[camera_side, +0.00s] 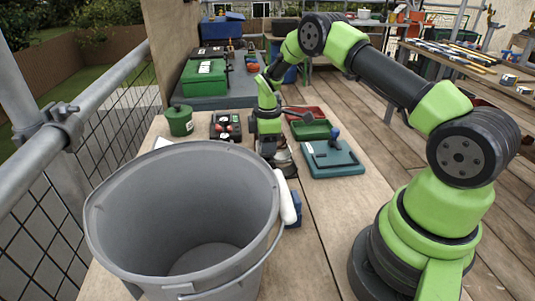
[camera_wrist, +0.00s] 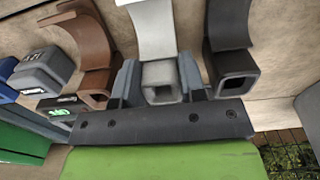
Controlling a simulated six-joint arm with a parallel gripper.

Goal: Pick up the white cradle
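The white cradle (camera_wrist: 155,29) is in the upper middle of the wrist view. It has a curved upper part and a square hollow foot. My gripper (camera_wrist: 158,82) has one grey finger on each side of that foot, very close to it. I cannot tell whether the fingers press on it. In the side view my gripper (camera_side: 267,146) points down at the bench behind the big grey bucket. I cannot make out the white cradle there.
In the wrist view a brown cradle (camera_wrist: 92,42) stands left of the white one and a black cradle (camera_wrist: 230,35) right. In the side view the grey bucket (camera_side: 112,232) fills the front. A teal case (camera_side: 335,163) lies right of my gripper.

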